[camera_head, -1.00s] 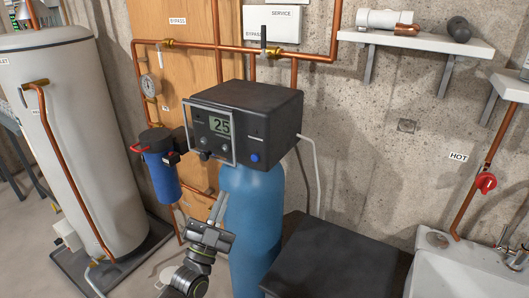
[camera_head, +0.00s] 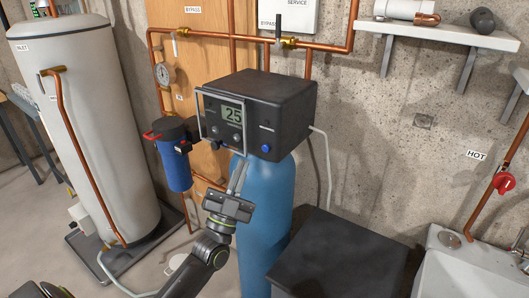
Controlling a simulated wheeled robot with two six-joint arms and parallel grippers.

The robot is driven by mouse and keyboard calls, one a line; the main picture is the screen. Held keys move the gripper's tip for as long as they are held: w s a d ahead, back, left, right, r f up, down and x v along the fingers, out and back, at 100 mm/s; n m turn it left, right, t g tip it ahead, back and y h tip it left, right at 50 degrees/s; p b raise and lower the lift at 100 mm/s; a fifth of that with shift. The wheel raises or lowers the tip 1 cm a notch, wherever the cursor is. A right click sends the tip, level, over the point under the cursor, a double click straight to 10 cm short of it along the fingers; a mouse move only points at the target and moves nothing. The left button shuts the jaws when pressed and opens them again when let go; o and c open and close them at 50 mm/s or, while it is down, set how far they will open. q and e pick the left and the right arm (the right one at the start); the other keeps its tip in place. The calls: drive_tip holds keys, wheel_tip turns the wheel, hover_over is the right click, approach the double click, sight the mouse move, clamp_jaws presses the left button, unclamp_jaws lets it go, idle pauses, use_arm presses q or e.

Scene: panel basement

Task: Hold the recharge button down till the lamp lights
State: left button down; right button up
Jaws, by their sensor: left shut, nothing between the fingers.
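The dark control box (camera_head: 285,92) sits on top of the blue tank (camera_head: 265,215). A round blue button (camera_head: 266,148) is on the right part of the front, under a small pale label too small to read. No lit lamp can be made out. My left gripper (camera_head: 239,167) is shut and empty. Its fingertips point up, just below the box's front and lower left of the blue button, seemingly apart from it. My right gripper is out of view.
A blue filter with black head (camera_head: 175,165) hangs left of the box. The white water heater (camera_head: 85,120) stands further left. A dark box-like stand (camera_head: 335,250) is right of the tank, beside a white sink (camera_head: 465,270). Copper pipes run behind.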

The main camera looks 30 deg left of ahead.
sight(266, 148)
use_arm(q)
drive_tip(key=w, duration=0.2)
drive_tip(key=w+b, duration=0.1)
drive_tip(key=w, duration=0.2)
drive_tip(key=shift+w+d, duration=0.2)
drive_tip(key=shift+w, duration=0.1)
idle(1.6)
drive_tip(key=shift+w, duration=0.15)
drive_tip(key=shift+w, duration=0.3)
